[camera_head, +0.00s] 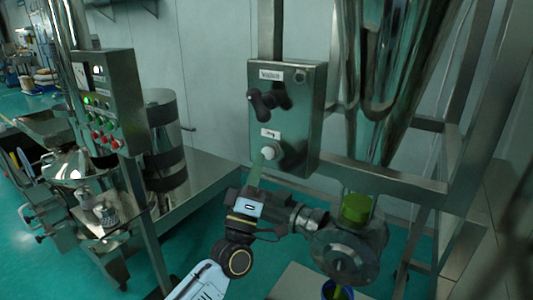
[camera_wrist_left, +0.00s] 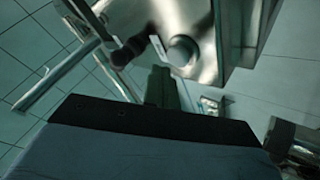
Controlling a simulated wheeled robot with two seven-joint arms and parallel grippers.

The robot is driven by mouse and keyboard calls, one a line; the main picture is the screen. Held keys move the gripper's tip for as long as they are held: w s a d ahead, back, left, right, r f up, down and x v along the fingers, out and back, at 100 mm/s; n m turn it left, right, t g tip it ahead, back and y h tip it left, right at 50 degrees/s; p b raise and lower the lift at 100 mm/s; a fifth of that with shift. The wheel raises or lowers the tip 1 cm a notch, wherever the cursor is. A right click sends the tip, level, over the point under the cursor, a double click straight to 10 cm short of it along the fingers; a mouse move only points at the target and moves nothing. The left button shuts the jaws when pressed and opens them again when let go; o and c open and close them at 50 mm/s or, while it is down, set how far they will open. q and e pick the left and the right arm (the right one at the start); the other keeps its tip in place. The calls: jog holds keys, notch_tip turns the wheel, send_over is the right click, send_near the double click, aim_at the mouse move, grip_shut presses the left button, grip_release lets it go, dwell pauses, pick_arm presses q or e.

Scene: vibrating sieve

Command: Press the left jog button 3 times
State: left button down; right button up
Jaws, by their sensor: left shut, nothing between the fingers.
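A steel control box (camera_head: 313,100) stands in the middle of the head view. It has a black knob (camera_head: 268,101) near its top and a pale round button (camera_head: 270,152) below, under a small label. My left gripper (camera_head: 258,163) is shut and empty, its tips pointing up just beside the button's lower left. In the left wrist view, the shut fingers (camera_wrist_left: 162,85) show below and left of the round button (camera_wrist_left: 182,51). I cannot tell whether the tips touch it. My right gripper is in neither view.
A second control panel (camera_head: 108,100) with green and red buttons stands at the left, by a steel drum (camera_head: 165,128). Steel frame bars (camera_head: 385,178) and a valve with a green top (camera_head: 356,208) are right of my left gripper.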

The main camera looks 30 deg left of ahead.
pick_arm(q)
jog(key=s+p, duration=0.1)
jog(key=s, duration=0.4)
jog(key=shift+a+p, duration=0.2)
jog(key=shift+p, duration=0.2)
dwell(0.6)
